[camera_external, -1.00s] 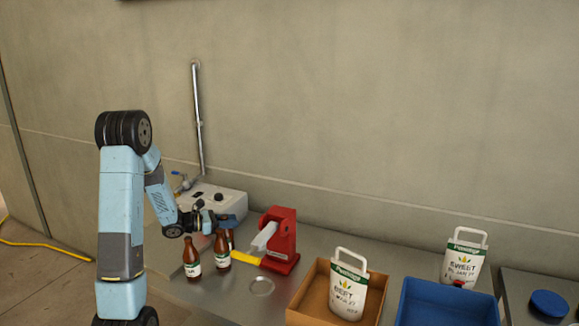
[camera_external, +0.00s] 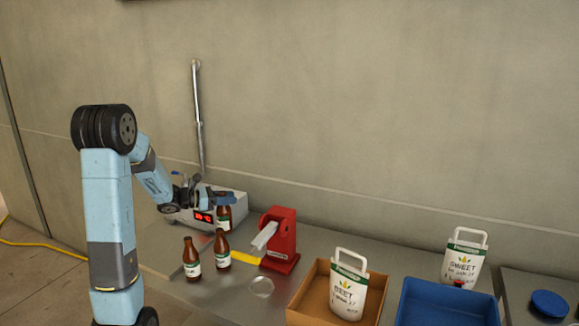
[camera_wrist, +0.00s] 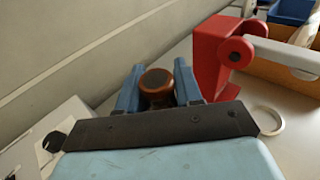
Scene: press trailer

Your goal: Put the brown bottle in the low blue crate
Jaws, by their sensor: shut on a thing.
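My gripper (camera_external: 221,199) is shut on a brown bottle (camera_external: 224,222) with a pale label, holding it upright. It appears lifted off the bench, in front of the white box. In the wrist view the bottle's dark round top (camera_wrist: 156,80) sits between my two blue fingers. Two similar brown bottles, one at left (camera_external: 191,262) and one at right (camera_external: 222,252), stand on the bench nearer the camera. The low blue crate (camera_external: 408,312) is at the front right, away from my gripper. Its visible inside looks empty.
A red press (camera_external: 281,242) stands right of my gripper, and again in the wrist view (camera_wrist: 212,55). A brown tray (camera_external: 306,300) holds a white jug (camera_external: 347,290). Another jug (camera_external: 463,258) stands behind the crate. A ring (camera_external: 261,287) lies on the bench (camera_external: 225,290).

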